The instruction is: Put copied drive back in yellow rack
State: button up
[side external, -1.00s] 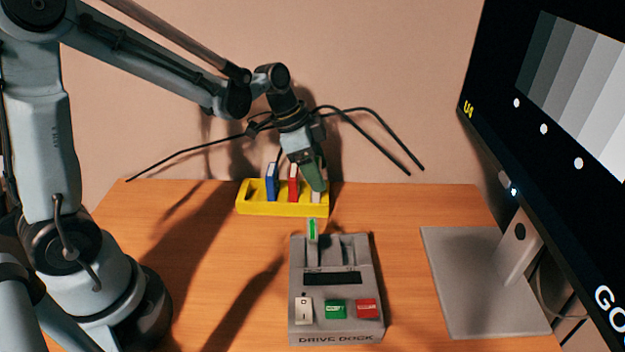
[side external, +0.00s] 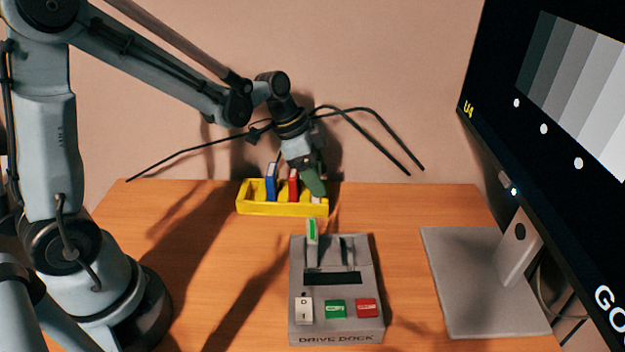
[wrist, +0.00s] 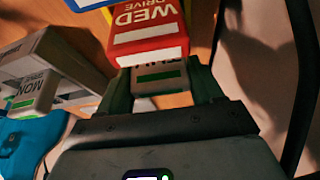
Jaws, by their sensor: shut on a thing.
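The yellow rack (side external: 255,208) stands at the back of the desk. A blue drive (side external: 271,184) and a red drive (side external: 293,186) stand upright in it; the red one reads "WED DRIVE" in the wrist view (wrist: 148,32). My gripper (side external: 314,184) is over the rack's right end. Its green fingers are shut on a pale drive with a green stripe (wrist: 160,78), beside the red drive; its lettering is partly hidden. The held drive's lower part (side external: 317,200) is at the rack's right end; whether it is fully seated cannot be told.
The grey drive dock (side external: 337,285) stands in front of the rack. A pale drive with a green stripe (side external: 312,233) stands in its left slot, reading "MON" in the wrist view (wrist: 33,92). A monitor (side external: 545,120) is on the right.

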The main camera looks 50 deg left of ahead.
jog(key=o, duration=1.3)
jog(key=shift+f, duration=0.1)
jog(key=shift+o, duration=0.5)
jog(key=shift+r, duration=3.55)
jog(key=s+a+r+n+t+y, duration=0.1)
jog(key=s+n+t+y, duration=0.2)
jog(key=s+n, duration=0.6)
jog(key=s+t, duration=0.1)
jog(key=s, duration=0.2)
jog(key=shift+s+a+r, duration=0.15)
jog(key=shift+a, duration=0.15)
